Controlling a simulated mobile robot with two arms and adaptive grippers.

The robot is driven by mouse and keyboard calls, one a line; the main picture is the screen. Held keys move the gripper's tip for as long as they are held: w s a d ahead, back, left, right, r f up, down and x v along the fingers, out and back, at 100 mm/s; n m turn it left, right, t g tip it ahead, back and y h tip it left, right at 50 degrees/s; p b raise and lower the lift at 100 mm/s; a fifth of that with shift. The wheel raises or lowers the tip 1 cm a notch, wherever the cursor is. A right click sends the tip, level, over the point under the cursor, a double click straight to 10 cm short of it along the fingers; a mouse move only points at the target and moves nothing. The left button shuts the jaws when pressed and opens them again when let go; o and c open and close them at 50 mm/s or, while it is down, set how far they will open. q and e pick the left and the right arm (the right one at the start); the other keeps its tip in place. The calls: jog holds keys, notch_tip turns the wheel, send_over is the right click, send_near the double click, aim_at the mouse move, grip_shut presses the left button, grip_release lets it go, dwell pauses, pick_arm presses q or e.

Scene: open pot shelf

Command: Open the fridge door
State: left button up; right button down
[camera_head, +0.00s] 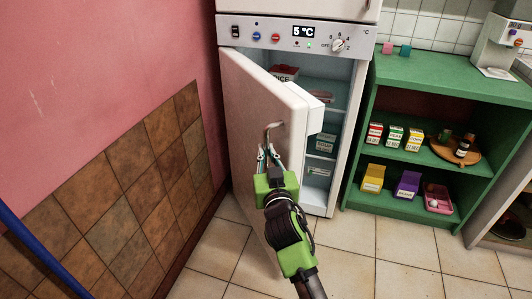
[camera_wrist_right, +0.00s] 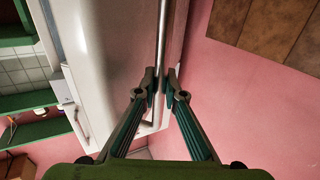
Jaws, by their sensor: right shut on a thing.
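The white fridge (camera_head: 270,24) stands against the back wall. Its door (camera_head: 248,105) is swung partly open toward the left, so that shelves with some packages show inside. My right gripper (camera_head: 268,150) is at the outer face of the door, shut on the slim metal door handle (camera_head: 272,127). In the right wrist view the handle (camera_wrist_right: 162,38) runs between the two fingertips (camera_wrist_right: 160,84), beside the pale door (camera_wrist_right: 105,55). My left gripper is not in view.
A pink wall with brown tiles (camera_head: 135,190) is close on the left, beside the door. A green open shelf (camera_head: 440,72) with small boxes and a wooden plate (camera_head: 440,152) stands right of the fridge. The tiled floor (camera_head: 370,245) in front is clear.

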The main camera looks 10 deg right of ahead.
jog(key=c, duration=2.1)
grip_release()
jog(key=s, duration=0.7)
jog(key=shift+s, duration=0.3)
